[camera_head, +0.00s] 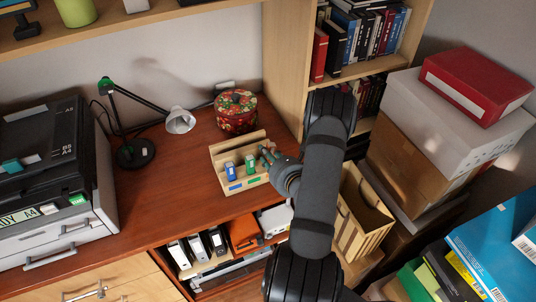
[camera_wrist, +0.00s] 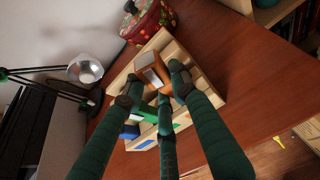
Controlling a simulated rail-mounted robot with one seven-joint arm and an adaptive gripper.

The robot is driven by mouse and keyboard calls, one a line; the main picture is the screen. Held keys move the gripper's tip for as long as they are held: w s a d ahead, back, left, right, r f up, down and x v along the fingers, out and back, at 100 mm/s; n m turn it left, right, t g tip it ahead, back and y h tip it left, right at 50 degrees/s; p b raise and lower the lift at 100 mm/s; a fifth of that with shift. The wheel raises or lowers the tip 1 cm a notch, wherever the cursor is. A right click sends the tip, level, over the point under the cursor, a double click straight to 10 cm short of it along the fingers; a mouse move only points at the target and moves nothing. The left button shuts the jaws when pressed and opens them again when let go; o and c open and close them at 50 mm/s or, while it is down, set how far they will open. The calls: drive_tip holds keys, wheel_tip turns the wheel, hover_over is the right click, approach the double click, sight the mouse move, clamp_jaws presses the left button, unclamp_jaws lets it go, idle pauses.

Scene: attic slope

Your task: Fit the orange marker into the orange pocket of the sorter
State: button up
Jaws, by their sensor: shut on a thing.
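The wooden sorter (camera_head: 237,143) stands on the red-brown desk; its wood also shows in the wrist view (camera_wrist: 199,80). A blue marker (camera_head: 230,170) and a green marker (camera_head: 250,165) stand in it, with blue and green patches on its front. My gripper (camera_head: 268,156) is over the sorter's right end. In the wrist view my gripper (camera_wrist: 155,88) has its dark green fingers closed around the orange marker (camera_wrist: 148,66), which has a pale grey face. The marker is at or just above the sorter; the fingers hide its lower end and the orange pocket, so I cannot tell whether it is seated.
A red patterned round tin (camera_head: 236,112) stands behind the sorter. A desk lamp (camera_head: 180,120) and a printer (camera_head: 50,170) are to the left. A bookcase upright (camera_head: 288,70) rises at the right. The desk in front left of the sorter is clear.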

sight(269, 160)
drive_tip(key=shift+f+b, duration=0.95)
drive_tip(key=shift+f, duration=0.15)
drive_tip(key=o, duration=0.9)
drive_tip(key=shift+o, duration=0.4)
drive_tip(key=v, duration=1.2)
drive_tip(key=shift+x, duration=4.4)
